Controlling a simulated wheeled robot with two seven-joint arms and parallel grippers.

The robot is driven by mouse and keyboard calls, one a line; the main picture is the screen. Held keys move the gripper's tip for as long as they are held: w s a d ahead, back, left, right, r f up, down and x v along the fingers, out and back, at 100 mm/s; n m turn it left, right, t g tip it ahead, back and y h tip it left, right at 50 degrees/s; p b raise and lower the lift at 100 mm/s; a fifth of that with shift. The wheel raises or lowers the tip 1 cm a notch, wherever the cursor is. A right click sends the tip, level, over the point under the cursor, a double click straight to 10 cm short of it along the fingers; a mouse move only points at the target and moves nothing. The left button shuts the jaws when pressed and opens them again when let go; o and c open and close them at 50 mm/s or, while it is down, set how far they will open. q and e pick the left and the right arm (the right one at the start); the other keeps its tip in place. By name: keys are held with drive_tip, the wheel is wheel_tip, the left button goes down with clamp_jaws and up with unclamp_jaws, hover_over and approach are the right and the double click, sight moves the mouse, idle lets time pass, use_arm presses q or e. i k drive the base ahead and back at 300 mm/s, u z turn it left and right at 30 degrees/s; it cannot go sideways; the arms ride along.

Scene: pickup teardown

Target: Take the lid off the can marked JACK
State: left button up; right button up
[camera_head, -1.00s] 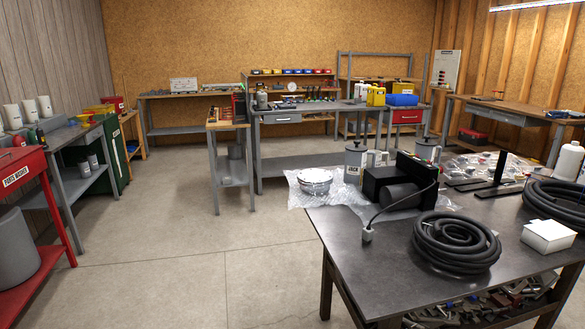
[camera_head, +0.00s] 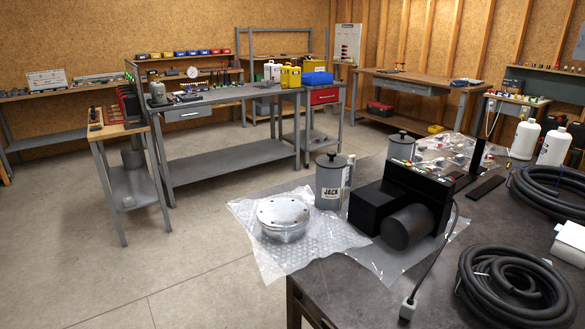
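The can marked JACK (camera_head: 329,188) is a grey cylinder with a white label, standing upright on the dark table behind the bubble wrap. Its lid (camera_head: 330,160) sits on top and has a small dark knob. A second grey can (camera_head: 401,147) with a similar knobbed lid stands farther back to the right; no label on it can be read. Neither of my grippers is in view.
The dark table (camera_head: 352,281) also carries a round metal part (camera_head: 283,217) on bubble wrap (camera_head: 262,262), a black motor unit (camera_head: 396,205) close to the JACK can, and coiled black hoses (camera_head: 512,285). Open concrete floor (camera_head: 205,262) lies to the left.

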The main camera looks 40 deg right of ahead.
sight(330, 188)
drive_tip(key=i, duration=3.9)
drive_tip(key=z, duration=4.3)
